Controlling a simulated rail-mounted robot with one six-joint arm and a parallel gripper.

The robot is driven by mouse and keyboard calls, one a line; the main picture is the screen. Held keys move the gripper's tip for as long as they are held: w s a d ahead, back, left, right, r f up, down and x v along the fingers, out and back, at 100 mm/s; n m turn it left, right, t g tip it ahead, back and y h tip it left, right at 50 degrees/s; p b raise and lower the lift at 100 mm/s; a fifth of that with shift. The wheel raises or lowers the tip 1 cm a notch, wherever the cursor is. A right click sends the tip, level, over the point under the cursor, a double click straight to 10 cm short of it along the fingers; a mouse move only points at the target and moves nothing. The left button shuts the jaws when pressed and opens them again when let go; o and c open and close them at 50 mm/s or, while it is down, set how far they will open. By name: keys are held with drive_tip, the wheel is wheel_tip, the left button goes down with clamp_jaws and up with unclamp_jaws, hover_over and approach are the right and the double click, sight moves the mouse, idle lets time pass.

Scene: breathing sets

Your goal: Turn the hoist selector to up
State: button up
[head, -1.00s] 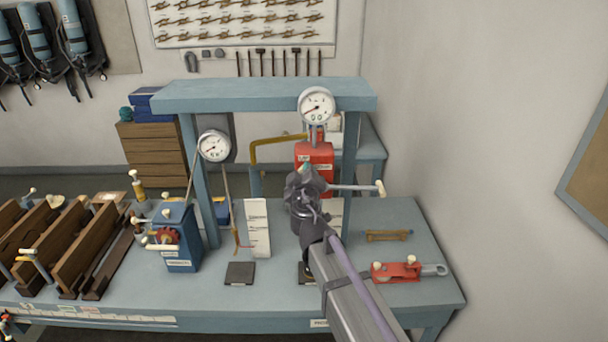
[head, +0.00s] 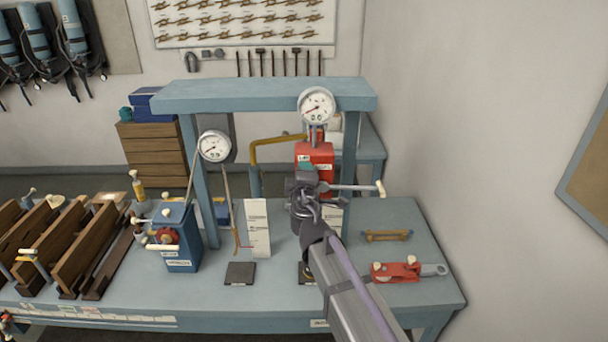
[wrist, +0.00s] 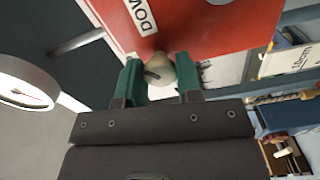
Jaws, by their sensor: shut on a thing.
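The red hoist box (head: 319,152) stands under the blue frame, behind my gripper. In the wrist view its red face (wrist: 215,30) fills the top, with a white label (wrist: 140,14) that reads "DOW" before it is cut off. A cream selector knob (wrist: 159,68) with a dark mark sits at that face. My gripper (wrist: 157,76) has its green fingers shut on the knob, one on each side. In the head view my gripper (head: 306,168) is in front of the red box and hides the knob.
A lever with a cream tip (head: 379,188) sticks out right of my gripper. A round gauge (head: 316,105) hangs above the red box. A blue winch box (head: 180,238) stands left.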

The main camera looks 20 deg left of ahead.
drive_tip(key=n, duration=1)
drive_tip(key=shift+n, duration=0.3)
idle(0.4)
drive_tip(key=o, duration=0.9)
drive_tip(key=shift+o, duration=0.2)
drive_tip(key=v, duration=1.1)
